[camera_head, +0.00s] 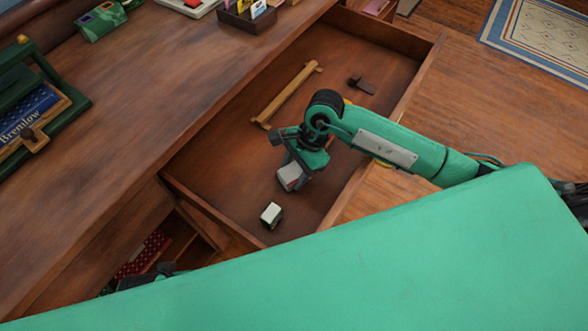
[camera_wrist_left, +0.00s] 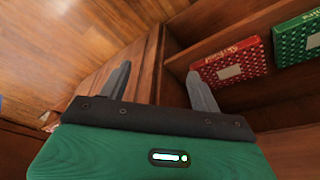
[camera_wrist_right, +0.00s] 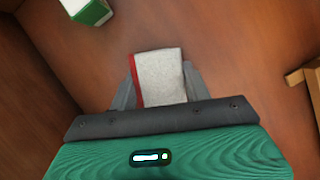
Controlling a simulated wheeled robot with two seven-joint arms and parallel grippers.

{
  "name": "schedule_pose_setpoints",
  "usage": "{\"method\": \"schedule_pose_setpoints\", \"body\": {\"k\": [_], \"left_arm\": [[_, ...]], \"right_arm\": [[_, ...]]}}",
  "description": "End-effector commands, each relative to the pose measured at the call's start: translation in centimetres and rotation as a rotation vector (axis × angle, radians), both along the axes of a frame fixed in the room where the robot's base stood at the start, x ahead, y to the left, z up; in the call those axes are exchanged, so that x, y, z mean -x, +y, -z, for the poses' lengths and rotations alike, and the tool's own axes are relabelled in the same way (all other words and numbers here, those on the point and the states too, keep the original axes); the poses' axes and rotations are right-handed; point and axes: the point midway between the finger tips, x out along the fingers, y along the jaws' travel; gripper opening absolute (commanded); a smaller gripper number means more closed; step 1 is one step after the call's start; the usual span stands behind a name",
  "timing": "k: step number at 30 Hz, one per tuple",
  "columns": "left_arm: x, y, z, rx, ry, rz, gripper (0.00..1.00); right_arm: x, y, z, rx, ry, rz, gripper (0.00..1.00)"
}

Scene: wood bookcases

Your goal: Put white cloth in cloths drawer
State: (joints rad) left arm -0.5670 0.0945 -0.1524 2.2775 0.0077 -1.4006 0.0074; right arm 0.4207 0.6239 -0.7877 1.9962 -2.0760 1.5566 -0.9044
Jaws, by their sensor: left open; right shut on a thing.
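A folded white cloth (camera_head: 289,177) with a red edge is held in my right gripper (camera_head: 303,168), inside the open wooden drawer (camera_head: 222,150). The right wrist view shows the cloth (camera_wrist_right: 160,75) between the two fingers (camera_wrist_right: 160,95), with the drawer floor (camera_wrist_right: 235,50) beyond it. I cannot tell whether the cloth touches the floor. My left gripper is open and empty in the left wrist view (camera_wrist_left: 158,78), facing a lower compartment. In the head view the left gripper is mostly hidden.
In the drawer lie a small white and green box (camera_head: 271,215), a wooden bar (camera_head: 287,95) and a dark bracket-like piece (camera_head: 361,84). A red patterned box (camera_wrist_left: 231,63) and a green one (camera_wrist_left: 298,38) stand in the lower compartment. The drawer's middle floor is clear.

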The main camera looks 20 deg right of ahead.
Motion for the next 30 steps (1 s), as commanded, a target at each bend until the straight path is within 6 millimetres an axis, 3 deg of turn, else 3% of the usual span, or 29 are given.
{"method": "schedule_pose_setpoints", "body": {"k": [8, 9, 12, 25, 30], "left_arm": [[0.4, 0.0, 0.0, 0.0, 0.007, 0.0, 0.64], [0.4, 0.0, -0.3, 0.0, 0.005, 0.0, 0.64], [0.4, 0.0, -0.6, 0.001, 0.0, 0.0, 0.64], [0.0, 0.0, -0.6, 0.001, -0.005, -0.001, 0.64], [-0.2, 0.0, 0.4, -0.001, 0.003, 0.0, 0.64]], "right_arm": [[0.0, 0.0, 0.2, 0.0, 0.0, 0.0, 0.27], [0.0, 0.0, 0.2, 0.0, 0.0, 0.0, 0.5], [0.0, 0.0, 0.2, 0.0, 0.0, 0.0, 0.7], [0.0, 0.0, -0.4, 0.0, -0.001, 0.0, 0.7], [-0.5, -1.4, -3.4, 0.002, -0.005, 0.0, 0.7]]}}
